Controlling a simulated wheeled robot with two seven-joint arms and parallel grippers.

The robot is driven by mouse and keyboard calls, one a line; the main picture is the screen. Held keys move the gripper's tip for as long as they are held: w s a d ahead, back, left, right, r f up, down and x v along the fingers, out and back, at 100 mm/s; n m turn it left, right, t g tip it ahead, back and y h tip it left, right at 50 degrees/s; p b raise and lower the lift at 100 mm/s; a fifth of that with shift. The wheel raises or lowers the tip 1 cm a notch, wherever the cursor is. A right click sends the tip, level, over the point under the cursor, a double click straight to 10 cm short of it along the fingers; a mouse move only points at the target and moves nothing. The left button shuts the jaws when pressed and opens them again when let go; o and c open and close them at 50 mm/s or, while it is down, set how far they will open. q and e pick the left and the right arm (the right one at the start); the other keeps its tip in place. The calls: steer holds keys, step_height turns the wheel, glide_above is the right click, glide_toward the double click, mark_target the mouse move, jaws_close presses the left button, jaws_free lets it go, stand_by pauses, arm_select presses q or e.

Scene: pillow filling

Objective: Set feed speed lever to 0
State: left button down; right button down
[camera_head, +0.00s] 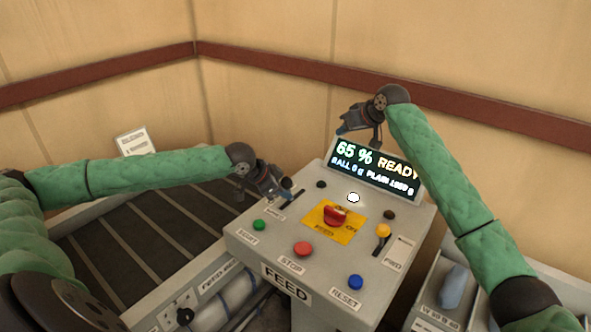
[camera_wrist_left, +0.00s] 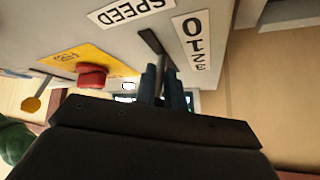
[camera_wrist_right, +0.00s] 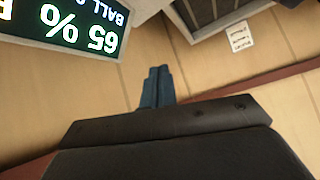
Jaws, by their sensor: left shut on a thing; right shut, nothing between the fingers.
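My left gripper (camera_head: 284,190) is at the far left part of the grey control panel (camera_head: 280,243). In the left wrist view its fingers (camera_wrist_left: 162,80) are shut on the speed lever (camera_wrist_left: 160,62), a slim grey stick. The lever's dark slot (camera_wrist_left: 148,40) runs from the fingers toward the SPEED label (camera_wrist_left: 130,12). A number scale (camera_wrist_left: 190,40) lies beside it; the lever stands nearer the end away from the 0.
A dark slatted conveyor (camera_head: 140,235) lies left, a bin with a blue item (camera_head: 453,285) right.

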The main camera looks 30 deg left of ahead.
steer(key=s+a+r+n+g+h, duration=0.25)
steer(key=s+g+h, duration=0.2)
steer(key=s, duration=0.35)
steer(key=s+a+f, duration=0.2)
steer(key=s+f, duration=0.1)
steer(key=f, duration=0.2)
steer(key=s+a+f+n+g, duration=0.1)
steer(key=s+a+f, duration=0.2)
steer(key=f, duration=0.3)
steer(key=shift+s, duration=0.2)
steer(key=shift+a+f+n, duration=0.1)
steer(key=shift+f+n, duration=0.05)
steer(key=shift+n, duration=0.1)
